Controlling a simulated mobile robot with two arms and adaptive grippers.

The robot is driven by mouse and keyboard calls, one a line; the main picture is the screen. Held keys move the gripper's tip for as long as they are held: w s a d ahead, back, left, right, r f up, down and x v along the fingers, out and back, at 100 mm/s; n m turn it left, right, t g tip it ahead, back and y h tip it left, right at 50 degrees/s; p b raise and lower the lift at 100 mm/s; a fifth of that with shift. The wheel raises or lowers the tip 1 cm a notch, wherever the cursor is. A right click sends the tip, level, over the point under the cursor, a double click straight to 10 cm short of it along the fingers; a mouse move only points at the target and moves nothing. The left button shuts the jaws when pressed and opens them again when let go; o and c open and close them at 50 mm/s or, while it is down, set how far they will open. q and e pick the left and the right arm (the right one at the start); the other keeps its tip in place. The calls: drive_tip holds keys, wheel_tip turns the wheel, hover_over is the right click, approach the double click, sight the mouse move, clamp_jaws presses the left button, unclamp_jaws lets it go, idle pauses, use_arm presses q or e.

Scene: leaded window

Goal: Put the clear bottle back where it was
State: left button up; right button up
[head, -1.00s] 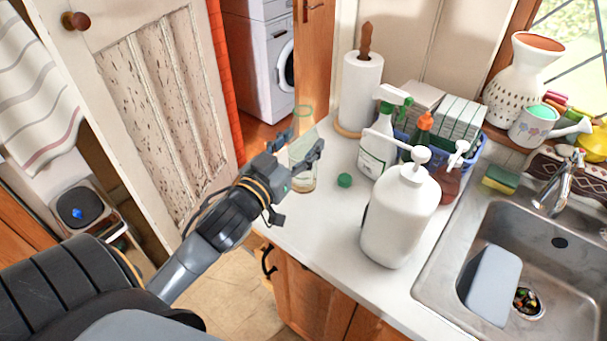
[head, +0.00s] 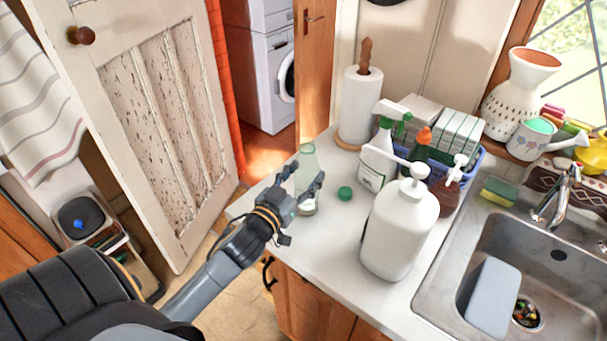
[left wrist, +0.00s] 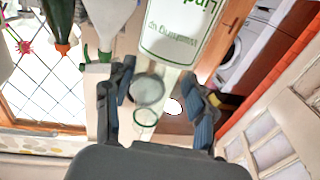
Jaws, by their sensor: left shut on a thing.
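The clear bottle (head: 307,158), of greenish glass, is at the left end of the white counter (head: 310,245). My left gripper (head: 304,180) is shut on it, one finger on each side. The bottle looks about upright; I cannot tell whether its base touches the counter. My right gripper is not in view.
A white pump bottle (head: 398,230), spray bottle (head: 376,165), paper roll (head: 360,105) and blue basket (head: 468,160) stand close by. The sink (head: 480,240) is at right. Clear counter lies in front of the bottle.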

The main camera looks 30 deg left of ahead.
use_arm(q)
drive_tip(key=shift+f, duration=0.15)
drive_tip(key=o, duration=1.3)
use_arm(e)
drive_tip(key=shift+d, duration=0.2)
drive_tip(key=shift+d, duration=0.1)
use_arm(q)
drive_tip(key=shift+r, duration=0.2)
drive_tip(key=shift+s+f, duration=0.1)
drive_tip(key=shift+s, duration=0.15)
drive_tip(key=s+b, duration=0.1)
drive_tip(key=s, duration=0.2)
drive_tip(key=s+b, duration=0.1)
drive_tip(key=s, duration=0.3)
drive_tip(key=s+b, duration=0.1)
drive_tip(key=s, duration=0.3)
drive_tip(key=shift+s+d, duration=0.25)
drive_tip(key=shift+d, duration=0.1)
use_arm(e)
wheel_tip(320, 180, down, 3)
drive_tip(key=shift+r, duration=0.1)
